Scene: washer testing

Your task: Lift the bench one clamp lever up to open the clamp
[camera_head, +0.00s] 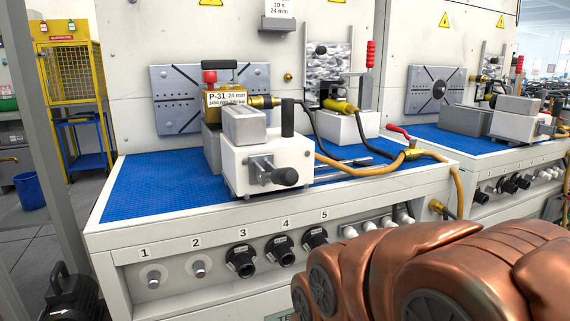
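The near bench (130,215) has a blue mat top. At its back, a clamp lever with a red grip (370,54) stands roughly upright beside a patterned metal plate (328,64) and brass fittings (341,106), above a white block (345,131). Nothing touches the lever. A brass pump unit marked P-31 (225,99) sits left of it. In front is a white fixture (268,160) with a black upright handle (288,117) and a black knob (286,177). Which handle is the clamp's cannot be fully told. My copper-coloured arm fills the lower right; my gripper is not in view.
A second, similar bench (470,140) stands to the right. The mat's left front is clear.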

